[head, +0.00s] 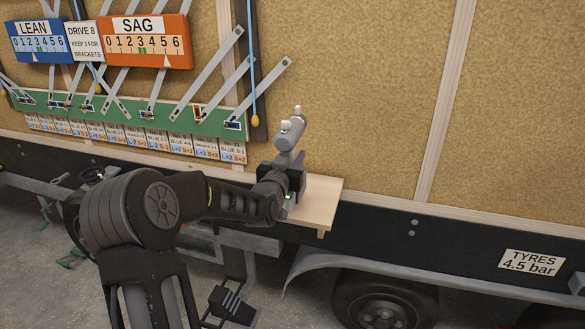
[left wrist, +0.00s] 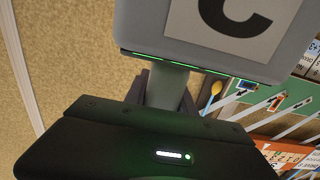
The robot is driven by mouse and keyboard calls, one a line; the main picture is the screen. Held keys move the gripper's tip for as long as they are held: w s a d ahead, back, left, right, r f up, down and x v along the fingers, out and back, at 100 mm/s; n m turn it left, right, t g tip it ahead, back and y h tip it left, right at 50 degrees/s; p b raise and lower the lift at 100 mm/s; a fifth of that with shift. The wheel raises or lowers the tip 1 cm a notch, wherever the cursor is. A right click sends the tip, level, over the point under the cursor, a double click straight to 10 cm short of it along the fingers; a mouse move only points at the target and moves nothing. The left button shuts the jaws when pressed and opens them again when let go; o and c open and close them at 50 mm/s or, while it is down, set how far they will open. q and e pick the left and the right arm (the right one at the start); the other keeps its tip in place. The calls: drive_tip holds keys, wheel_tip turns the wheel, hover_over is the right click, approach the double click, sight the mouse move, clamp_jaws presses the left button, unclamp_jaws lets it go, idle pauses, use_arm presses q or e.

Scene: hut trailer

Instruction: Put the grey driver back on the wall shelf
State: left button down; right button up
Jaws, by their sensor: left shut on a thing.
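The grey driver (head: 291,133) stands up above my left gripper (head: 289,168) in the head view. My left gripper is shut on it, in front of the wall shelf (head: 320,197), a pale wooden board on the trailer's side. The gripper overlaps the shelf's left part, so I cannot tell whether the driver touches the shelf. In the left wrist view the driver's grey handle (left wrist: 168,88) is between the dark jaws, and its wide block bears a label with a black C. My right gripper is not in view.
A green rail (head: 150,118) with grey slanted strips and number cards is left of the shelf. A blue cord with a yellow end (head: 255,120) hangs close to the driver. The LEAN (head: 38,45) and SAG (head: 148,48) boards are above. The shelf's right part is bare.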

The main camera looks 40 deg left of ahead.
use_arm(q)
drive_tip(key=shift+r, duration=0.15)
wheel_tip(320, 180, down, 3)
drive_tip(key=shift+f+p, duration=0.2)
drive_tip(key=shift+p, duration=0.25)
drive_tip(key=shift+f, duration=0.1)
drive_tip(key=shift+f, duration=0.15)
drive_tip(key=c, duration=1.5)
unclamp_jaws()
drive_tip(key=shift+f+b, duration=0.2)
drive_tip(key=shift+b, duration=0.1)
drive_tip(key=o, duration=0.3)
drive_tip(key=shift+o, duration=0.8)
drive_tip(key=shift+o, duration=0.4)
